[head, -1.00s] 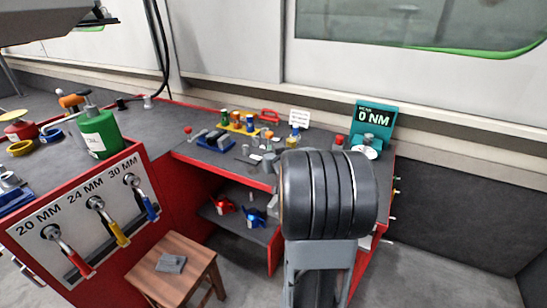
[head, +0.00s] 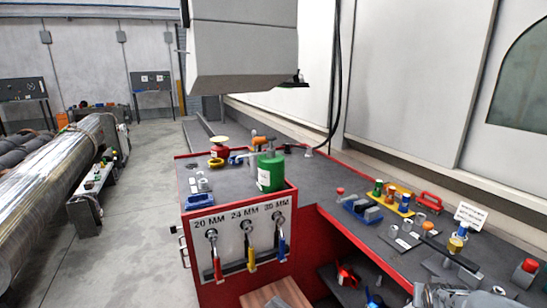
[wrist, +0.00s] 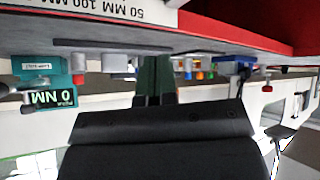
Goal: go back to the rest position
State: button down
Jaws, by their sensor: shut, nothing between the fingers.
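My gripper (wrist: 153,80) shows in the wrist view as two dark fingers lying together above its black body (wrist: 165,125). It is shut and empty. The wrist picture is upside down. The fingers are in front of a workbench, and nothing seen is in their grasp. I cannot make out the gripper in the head view.
The red-edged workbench (head: 455,262) runs along the wall, with a green canister (head: 270,172), a blue vise (head: 362,210) and a yellow rack (head: 391,205). A teal torque display (wrist: 45,88) reads 0 NM. Open floor (head: 140,215) lies left, beside a large metal barrel (head: 50,180).

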jog(key=s+a+r+n+g+y+p, duration=0.1)
jog(key=s+a+r+p, duration=0.3)
jog(key=a+r+p, duration=0.4)
jog(key=s+a+r+n+g+y+p, duration=0.2)
jog(key=s+a+r+n+y+p, duration=0.2)
jog(key=a+r+p, duration=0.4)
jog(key=a+r, duration=0.6)
jog(key=a, duration=0.2)
jog(key=shift+s+r+n+g+y, duration=0.15)
jog(key=shift+r+n+g+y, duration=0.15)
jog(key=shift+d, duration=0.1)
